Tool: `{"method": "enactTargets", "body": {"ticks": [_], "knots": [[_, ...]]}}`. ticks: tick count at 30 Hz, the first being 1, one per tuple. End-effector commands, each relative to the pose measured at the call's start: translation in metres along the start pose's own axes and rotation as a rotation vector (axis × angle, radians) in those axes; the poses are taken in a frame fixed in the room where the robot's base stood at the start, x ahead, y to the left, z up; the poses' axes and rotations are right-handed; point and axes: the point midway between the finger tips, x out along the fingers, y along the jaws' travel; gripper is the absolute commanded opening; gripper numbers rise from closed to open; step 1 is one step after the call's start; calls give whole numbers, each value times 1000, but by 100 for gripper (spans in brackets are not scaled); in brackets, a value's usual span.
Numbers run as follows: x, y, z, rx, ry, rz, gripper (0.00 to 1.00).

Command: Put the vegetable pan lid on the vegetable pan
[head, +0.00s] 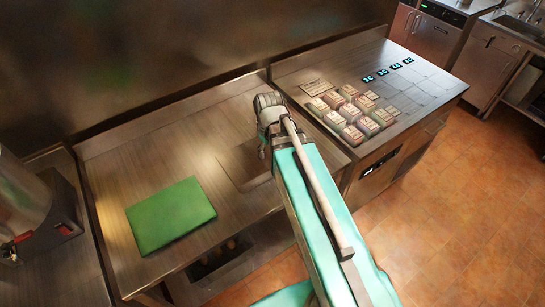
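I cannot make out a vegetable pan or its lid in the head view. The far end of my arm, with my gripper (268,102), is over the back right part of the left steel counter (120,165). The fingers cannot be made out, so I cannot tell whether they are open or shut or hold anything. My arm covers part of the counter's right side.
A green board (170,215) lies on the left counter, beside bare steel. A dark rectangular recess (243,165) is left of my arm. Several small labelled containers (350,113) stand on the right counter. A machine (40,215) stands at the far left.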

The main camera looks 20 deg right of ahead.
Motion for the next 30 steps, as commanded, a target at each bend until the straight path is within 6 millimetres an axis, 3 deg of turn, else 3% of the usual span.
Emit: {"method": "enactTargets", "body": {"ticks": [3,10,24,30], "knots": [[0,-7,16,163,0,0,73],[0,-13,30,366,0,0,73],[1,-13,31,403,0,0,73],[14,-13,31,402,0,0,73]]}}
